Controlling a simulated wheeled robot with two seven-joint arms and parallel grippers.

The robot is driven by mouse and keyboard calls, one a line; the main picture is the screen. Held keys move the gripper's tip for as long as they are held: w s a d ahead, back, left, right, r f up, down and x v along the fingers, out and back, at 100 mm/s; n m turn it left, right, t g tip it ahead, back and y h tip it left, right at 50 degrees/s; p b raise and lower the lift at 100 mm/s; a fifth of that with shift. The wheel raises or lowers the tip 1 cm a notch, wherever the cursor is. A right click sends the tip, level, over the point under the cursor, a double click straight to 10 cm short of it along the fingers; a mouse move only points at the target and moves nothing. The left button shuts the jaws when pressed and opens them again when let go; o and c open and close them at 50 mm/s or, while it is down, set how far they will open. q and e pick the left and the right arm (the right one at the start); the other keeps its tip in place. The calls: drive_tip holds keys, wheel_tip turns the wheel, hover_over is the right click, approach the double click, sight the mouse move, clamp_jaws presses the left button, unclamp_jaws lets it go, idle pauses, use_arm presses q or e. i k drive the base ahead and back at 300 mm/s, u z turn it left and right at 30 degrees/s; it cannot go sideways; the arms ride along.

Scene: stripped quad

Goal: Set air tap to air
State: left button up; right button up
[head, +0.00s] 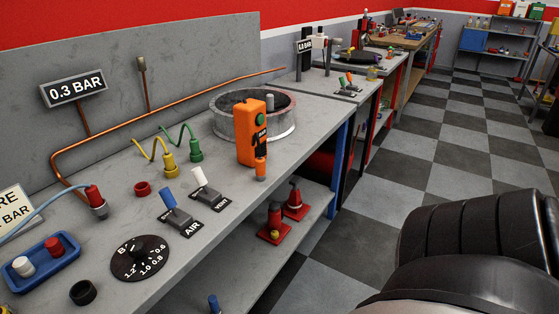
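The air tap is a blue-handled lever (168,198) on a dark base on the grey bench. Its handle leans up and to the left, away from the black plate marked AIR (191,229) in front of it. Behind it and to its right stands a similar white-handled lever (199,177), with a plate marked VENT (221,205). Its handle also leans up and left. Nothing touches either lever. Neither of my grippers is in view.
A black numbered dial (140,258) and a blue tray (24,284) lie nearer on the bench. An orange handset (250,132) stands to the right, before a metal ring (226,124). Red-capped (97,200), yellow and green fittings stand behind. A large black ribbed shape fills the lower right.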

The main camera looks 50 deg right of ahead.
sight(168, 198)
drive_tip(key=z, duration=0.9)
drive_tip(key=k, duration=0.5)
drive_tip(key=z, duration=1.25)
drive_tip(key=i, duration=0.95)
drive_tip(key=u, duration=2)
